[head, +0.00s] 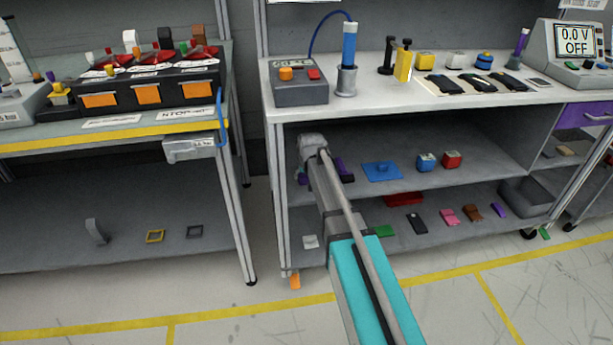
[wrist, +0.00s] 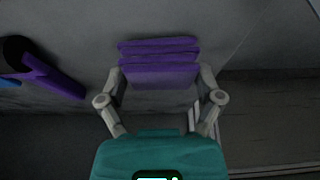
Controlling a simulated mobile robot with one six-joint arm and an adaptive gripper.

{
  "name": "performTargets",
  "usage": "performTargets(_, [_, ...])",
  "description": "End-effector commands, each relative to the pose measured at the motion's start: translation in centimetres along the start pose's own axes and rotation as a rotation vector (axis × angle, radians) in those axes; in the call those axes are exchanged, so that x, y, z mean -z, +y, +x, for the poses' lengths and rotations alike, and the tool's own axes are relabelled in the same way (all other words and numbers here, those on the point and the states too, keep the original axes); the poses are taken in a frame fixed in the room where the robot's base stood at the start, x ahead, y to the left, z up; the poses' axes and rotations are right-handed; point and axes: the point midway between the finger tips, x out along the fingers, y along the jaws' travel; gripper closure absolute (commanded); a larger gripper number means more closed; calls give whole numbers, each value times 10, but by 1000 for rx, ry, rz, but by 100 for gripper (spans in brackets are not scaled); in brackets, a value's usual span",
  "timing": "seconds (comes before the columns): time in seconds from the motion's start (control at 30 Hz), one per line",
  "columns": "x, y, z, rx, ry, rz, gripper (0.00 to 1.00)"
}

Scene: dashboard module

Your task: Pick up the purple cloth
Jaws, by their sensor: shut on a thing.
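The purple cloth (wrist: 160,68) is a folded, layered piece between the fingers of my gripper (wrist: 160,88) in the wrist view. The fingers touch it at both sides and are shut on it. In the head view a small purple part of the cloth (head: 302,175) shows left of my arm, at the left end of the middle shelf. My arm hides the rest of it and most of the gripper there. I cannot tell whether the cloth is clear of the shelf.
A purple and black item (wrist: 52,76) lies close on the left in the wrist view. Farther right on the same shelf are a blue cloth (head: 381,171), a blue block (head: 426,162) and a red block (head: 452,160). The shelf's left post (head: 281,200) stands close to my arm.

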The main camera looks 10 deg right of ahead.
Motion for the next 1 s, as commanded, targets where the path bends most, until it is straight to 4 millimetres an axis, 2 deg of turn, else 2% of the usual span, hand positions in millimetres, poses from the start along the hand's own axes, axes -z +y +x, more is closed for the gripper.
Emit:
performTargets(0.3, [11, 0, -28, 0, 0, 0, 62])
performTargets(0.4, [-17, 0, -33, 0, 0, 0, 62])
performTargets(0.7, [-83, 0, -60, 0, 0, 0, 62])
performTargets(0.87, [-111, 0, -72, 0, 0, 0, 62])
performTargets(1.0, [-125, 0, -78, 0, 0, 0, 62])
